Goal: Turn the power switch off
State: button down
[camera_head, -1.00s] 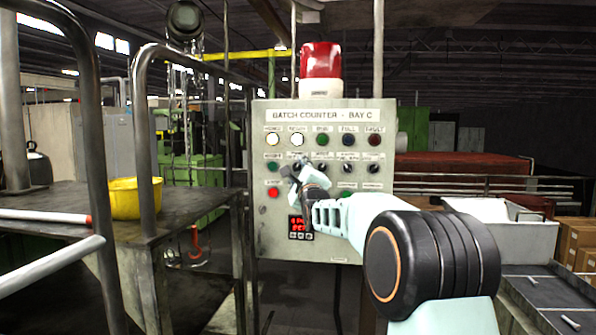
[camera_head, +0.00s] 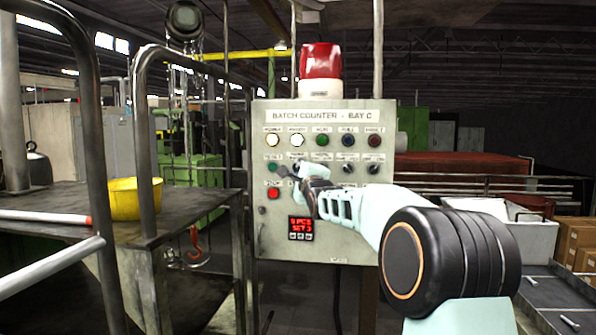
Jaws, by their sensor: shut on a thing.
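The grey control panel (camera_head: 350,220), headed "BATCH COUNTER - BAY C", stands upright ahead of me. My gripper (camera_head: 284,172) is at its left side, in the second row of controls. It is shut on a small control, apparently the second one from the left; my gripper hides most of it. I take this to be the power switch, but its label is too blurred to read. I cannot tell which way it is turned. Two dark rotary switches (camera_head: 348,168) (camera_head: 373,169) show to the right. In the top row, the left two lamps (camera_head: 273,140) (camera_head: 297,140) glow pale.
A green button (camera_head: 272,167) and a red button (camera_head: 273,194) sit close left of my gripper. A red-lit display (camera_head: 301,224) is below. A red beacon (camera_head: 320,62) tops the panel. A metal bench (camera_head: 190,207) with a yellow bowl (camera_head: 136,198) and rails stands left.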

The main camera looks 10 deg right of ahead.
jog(key=n+p, duration=0.1)
jog(key=n+g, duration=0.1)
jog(key=n, duration=0.1)
jog(key=shift+r+n+p, duration=0.3)
jog(key=shift+r+p, duration=0.05)
jog(key=n+g+p, duration=0.1)
jog(key=n+g, duration=0.1)
jog(key=n, duration=0.2)
jog(key=shift+a+h, duration=0.1)
jog(key=shift+h, duration=0.3)
jog(key=c, duration=1.7)
grip_release()
jog(key=shift+c, duration=0.2)
jog(key=s+r, duration=0.2)
jog(key=s, duration=0.9)
jog(key=shift+s+d+r, duration=0.2)
jog(key=shift+s, duration=0.2)
